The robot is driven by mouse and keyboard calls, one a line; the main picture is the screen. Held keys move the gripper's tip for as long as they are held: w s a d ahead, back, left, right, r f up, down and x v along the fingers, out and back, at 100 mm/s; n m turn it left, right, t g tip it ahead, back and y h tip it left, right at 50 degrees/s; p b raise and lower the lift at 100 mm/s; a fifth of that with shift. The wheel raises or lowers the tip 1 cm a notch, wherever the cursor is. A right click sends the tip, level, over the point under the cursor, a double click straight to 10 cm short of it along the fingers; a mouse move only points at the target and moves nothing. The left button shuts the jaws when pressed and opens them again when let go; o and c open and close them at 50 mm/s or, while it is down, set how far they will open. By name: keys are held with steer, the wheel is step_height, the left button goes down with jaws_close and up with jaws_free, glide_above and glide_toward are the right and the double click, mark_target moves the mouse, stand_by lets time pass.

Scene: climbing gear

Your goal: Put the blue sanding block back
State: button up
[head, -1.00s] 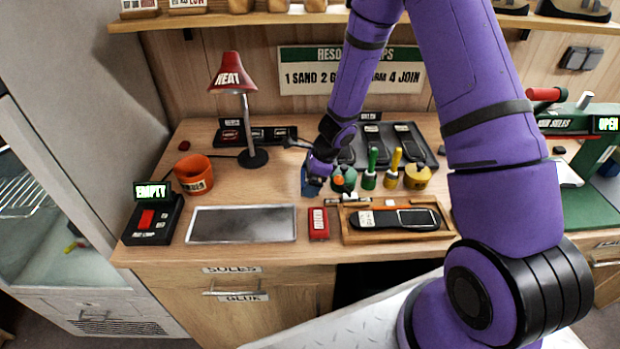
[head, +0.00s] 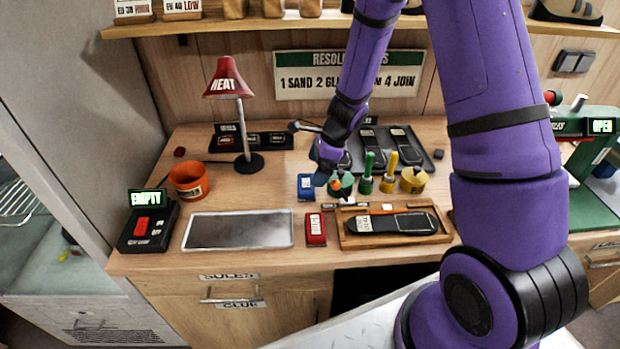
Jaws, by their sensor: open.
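The blue sanding block (head: 306,187) lies on the bench, left of the green glue pot and behind the red block (head: 316,229). It stands free, with nothing gripping it. My gripper (head: 322,177) is open and just right of the blue block, beside the green pot (head: 341,184). The arm partly hides the fingers, so the gap between them is not clear.
A wooden tray (head: 443,238) holds a shoe sole at the front. Brushes in green and yellow pots (head: 412,179) stand to the right. A grey metal plate (head: 238,230), orange cup (head: 188,176), red lamp (head: 226,80) and switch box (head: 148,226) are on the left.

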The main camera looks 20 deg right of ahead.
steer(key=s+r+n, duration=0.4)
steer(key=r, duration=0.4)
steer(key=s+r+n+t, duration=0.1)
steer(key=s+r+n, duration=0.25)
steer(key=r, duration=0.55)
steer(key=s+r+n, duration=0.3)
steer(key=r+n, duration=0.1)
steer(key=r, duration=0.4)
steer(key=s+d+r+n+t+h, duration=0.1)
steer(key=s+r+n, duration=0.3)
steer(key=s, duration=0.4)
steer(key=s+d+r+n+t+h, duration=0.1)
steer(key=s+d+r+n+h, duration=0.2)
steer(key=s, duration=0.6)
step_height(320, 180, up, 2)
steer(key=n, duration=0.3)
steer(key=shift+s+r+t, duration=0.15)
steer(key=shift+s+t, duration=0.15)
steer(key=shift+t, duration=0.1)
